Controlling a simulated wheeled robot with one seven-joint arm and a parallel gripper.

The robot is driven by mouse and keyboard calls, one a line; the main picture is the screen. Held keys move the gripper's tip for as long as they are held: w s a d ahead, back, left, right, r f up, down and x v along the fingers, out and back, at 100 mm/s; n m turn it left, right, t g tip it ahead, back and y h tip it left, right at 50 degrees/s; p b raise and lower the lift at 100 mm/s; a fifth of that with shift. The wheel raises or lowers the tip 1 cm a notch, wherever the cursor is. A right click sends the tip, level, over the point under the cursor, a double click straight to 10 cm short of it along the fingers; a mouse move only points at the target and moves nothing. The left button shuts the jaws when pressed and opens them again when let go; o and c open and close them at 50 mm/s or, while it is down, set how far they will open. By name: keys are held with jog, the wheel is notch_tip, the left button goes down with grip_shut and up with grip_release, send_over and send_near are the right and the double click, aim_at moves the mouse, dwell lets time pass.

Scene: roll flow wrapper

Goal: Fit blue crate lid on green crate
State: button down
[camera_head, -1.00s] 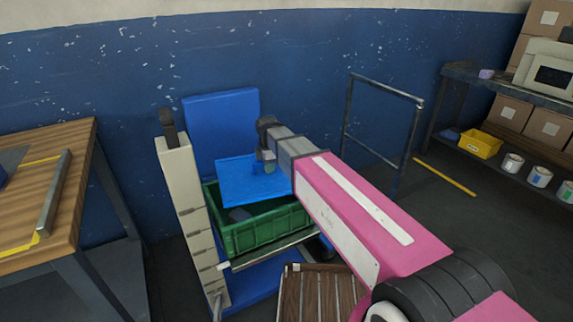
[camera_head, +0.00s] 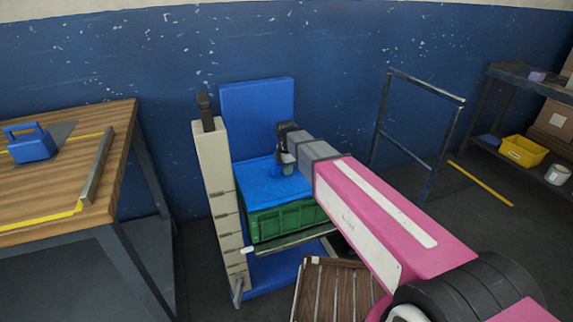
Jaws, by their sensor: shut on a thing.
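The blue crate lid (camera_head: 258,184) lies flat over the top of the green crate (camera_head: 284,221) and covers its opening. From this view I cannot tell whether its edges are fully seated. The green crate rests on a grey shelf of the blue-and-beige stand. My gripper (camera_head: 284,165) is shut on the lid near its back right part. The fingertips are small and partly hidden by the wrist.
The beige post (camera_head: 211,152) stands close to the crate's left, and a blue panel (camera_head: 258,105) rises behind it. A wooden slatted crate (camera_head: 335,287) is in front. A workbench (camera_head: 60,180) is at left, and a metal rail (camera_head: 421,130) at right.

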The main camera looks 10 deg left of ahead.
jog(key=shift+f, duration=0.5)
jog(key=shift+f, duration=0.5)
dwell(1.1)
jog(key=c, duration=1.3)
grip_release()
jog(key=shift+r, duration=5.45)
